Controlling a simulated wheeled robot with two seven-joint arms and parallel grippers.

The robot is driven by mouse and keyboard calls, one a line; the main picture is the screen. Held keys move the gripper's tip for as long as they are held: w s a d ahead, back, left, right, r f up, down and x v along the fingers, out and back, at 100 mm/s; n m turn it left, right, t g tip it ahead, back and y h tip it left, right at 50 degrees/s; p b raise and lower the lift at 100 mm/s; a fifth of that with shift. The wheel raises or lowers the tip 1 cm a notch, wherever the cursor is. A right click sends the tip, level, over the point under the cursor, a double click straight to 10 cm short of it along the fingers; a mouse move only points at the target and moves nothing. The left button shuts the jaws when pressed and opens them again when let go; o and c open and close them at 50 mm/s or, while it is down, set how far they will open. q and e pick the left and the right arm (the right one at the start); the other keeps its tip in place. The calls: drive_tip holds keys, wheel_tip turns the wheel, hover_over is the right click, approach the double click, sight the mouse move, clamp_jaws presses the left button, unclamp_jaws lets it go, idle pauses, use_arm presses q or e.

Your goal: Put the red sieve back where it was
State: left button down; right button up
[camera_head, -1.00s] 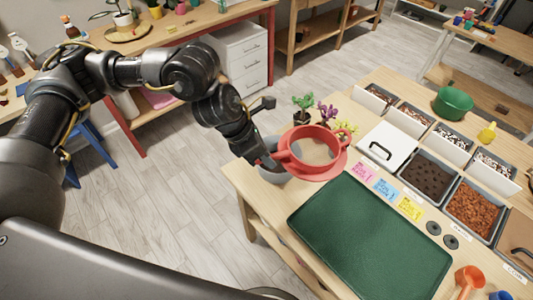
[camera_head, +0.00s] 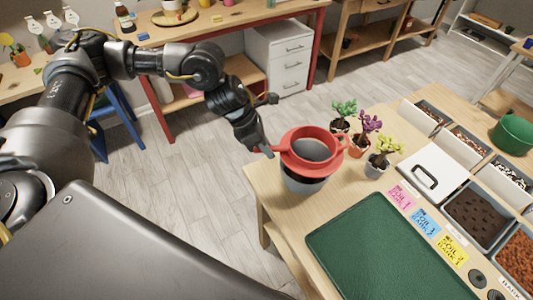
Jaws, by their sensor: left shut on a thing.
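The red sieve (camera_head: 330,160) is a round red bowl with a wide rim and side handles, seen at the left back corner of the near table. It looks about level, directly above a grey pot (camera_head: 303,184), and hides the pot's top. I cannot tell whether it rests on the pot or hangs just over it. My left gripper (camera_head: 270,151) reaches in from the left and is shut on the sieve's left handle. My right gripper is not in view.
Three small potted plants, green (camera_head: 343,113), purple (camera_head: 366,132) and yellow-green (camera_head: 380,157), stand close right of the sieve. A green mat (camera_head: 385,250) lies in front. A white lidded bin (camera_head: 425,168) and soil bins stand to the right.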

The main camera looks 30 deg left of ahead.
use_arm(q)
drive_tip(key=f+b, duration=0.1)
drive_tip(key=f, duration=0.2)
drive_tip(key=shift+w+a+f+b, duration=0.15)
drive_tip(key=shift+a+f+b, duration=0.1)
drive_tip(key=shift+b, duration=0.1)
drive_tip(key=shift+d, duration=0.1)
drive_tip(key=shift+f+b, duration=0.65)
drive_tip(key=shift+b, duration=0.05)
drive_tip(key=c, duration=1.4)
unclamp_jaws()
drive_tip(key=shift+o, duration=0.2)
drive_tip(key=shift+r, duration=0.15)
